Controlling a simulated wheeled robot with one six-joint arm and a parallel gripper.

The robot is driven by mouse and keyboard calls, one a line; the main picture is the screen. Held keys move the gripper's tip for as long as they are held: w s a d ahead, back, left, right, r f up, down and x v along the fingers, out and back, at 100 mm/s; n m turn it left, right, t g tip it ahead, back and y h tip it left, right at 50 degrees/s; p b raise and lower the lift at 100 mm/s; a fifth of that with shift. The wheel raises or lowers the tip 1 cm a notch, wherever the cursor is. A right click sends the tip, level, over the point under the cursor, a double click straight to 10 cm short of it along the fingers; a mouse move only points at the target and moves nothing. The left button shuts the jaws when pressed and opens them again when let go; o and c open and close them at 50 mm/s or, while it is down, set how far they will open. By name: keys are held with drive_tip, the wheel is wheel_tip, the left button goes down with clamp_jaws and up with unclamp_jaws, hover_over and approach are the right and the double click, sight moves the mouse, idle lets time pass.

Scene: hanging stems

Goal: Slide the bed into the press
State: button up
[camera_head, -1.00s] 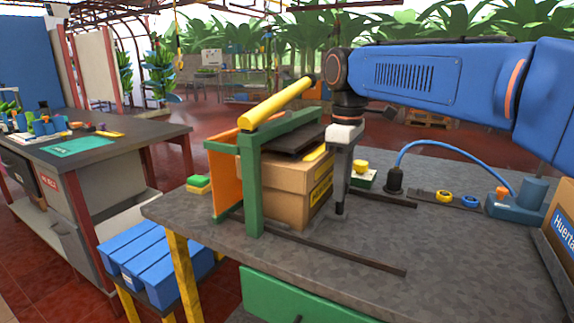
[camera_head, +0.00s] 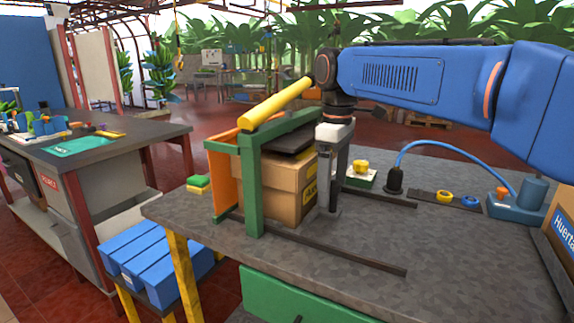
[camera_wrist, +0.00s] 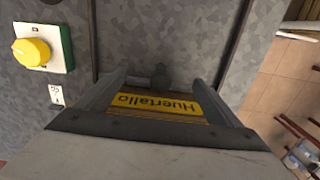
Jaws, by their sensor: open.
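The press is a green frame (camera_head: 252,190) with a yellow bar (camera_head: 276,105) on top and an orange panel (camera_head: 226,180) at its left. A cardboard box (camera_head: 284,190) with a dark slab (camera_head: 290,142) on top stands largely within it. The bed itself is hidden or cannot be told apart under the box. My gripper (camera_head: 328,207) points down close to the box's right side, low over the table. In the wrist view my gripper (camera_wrist: 160,86) has its fingers apart, with the yellow box label (camera_wrist: 158,103) and a dark knob (camera_wrist: 160,76) showing between them.
Dark rails (camera_head: 345,249) run along the table (camera_head: 450,250), bare to the right. A yellow knob on a green-edged base (camera_head: 360,174), a blue cable (camera_head: 440,145) and a blue device (camera_head: 520,200) lie behind and right. Another box (camera_head: 562,235) stands at the right edge.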

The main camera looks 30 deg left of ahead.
idle(0.5)
drive_tip(key=shift+r, duration=3.95)
drive_tip(key=shift+s, duration=0.1)
